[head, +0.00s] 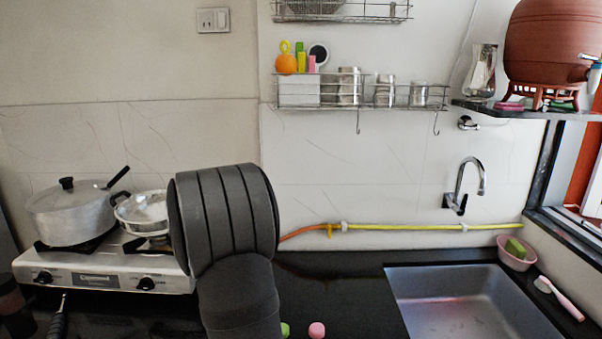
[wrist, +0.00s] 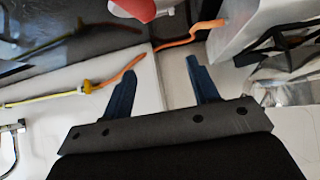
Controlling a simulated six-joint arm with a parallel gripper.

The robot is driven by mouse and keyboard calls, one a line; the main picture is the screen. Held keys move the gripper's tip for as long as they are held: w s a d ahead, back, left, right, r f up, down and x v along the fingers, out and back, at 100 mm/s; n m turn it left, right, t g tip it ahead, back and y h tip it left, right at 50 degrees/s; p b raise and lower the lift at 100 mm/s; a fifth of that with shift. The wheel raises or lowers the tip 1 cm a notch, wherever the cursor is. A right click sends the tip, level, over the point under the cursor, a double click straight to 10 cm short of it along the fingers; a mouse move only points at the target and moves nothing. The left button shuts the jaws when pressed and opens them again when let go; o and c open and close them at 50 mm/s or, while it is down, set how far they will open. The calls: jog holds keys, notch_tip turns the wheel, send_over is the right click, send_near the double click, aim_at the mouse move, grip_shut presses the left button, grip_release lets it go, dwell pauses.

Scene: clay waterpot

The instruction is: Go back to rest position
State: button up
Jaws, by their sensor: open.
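My gripper (wrist: 162,88) shows in the wrist view with its two dark blue fingers apart and nothing between them. In the head view my dark grey arm rises in front of the counter, and its gripper end is hidden. The clay waterpot (head: 553,42) is reddish brown and stands upright on a shelf (head: 500,110) at the top right. A tap is fitted on its right side. My gripper is well apart from the pot.
A stove (head: 100,278) with a lidded pot (head: 78,212) and a steel pan (head: 143,212) stands left of my arm. A sink (head: 465,300) is at right, below a faucet (head: 463,188). A wire rack (head: 360,92) hangs above. A yellow-orange hose (head: 400,227) runs along the wall.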

jog(key=w+r, duration=0.4)
jog(key=w, duration=0.5)
jog(key=shift+r, duration=0.25)
jog(key=shift+c, duration=0.4)
jog(key=shift+s, duration=0.1)
jog(key=c, duration=0.4)
jog(key=s, duration=0.2)
jog(key=s+g, duration=0.1)
jog(key=shift+d+r, duration=0.2)
jog(key=shift+r, duration=0.05)
jog(key=c, duration=0.7)
jog(key=s+g, duration=0.1)
jog(key=s, duration=0.2)
jog(key=s+g, duration=0.1)
jog(key=s, duration=0.2)
jog(key=s+g, duration=0.1)
jog(key=s, duration=0.2)
jog(key=shift+a+r+g, duration=0.15)
jog(key=shift+a+g, duration=0.05)
jog(key=shift+g, duration=0.1)
grip_shut()
jog(key=shift+s+f, duration=0.1)
jog(key=shift+f, duration=3.1)
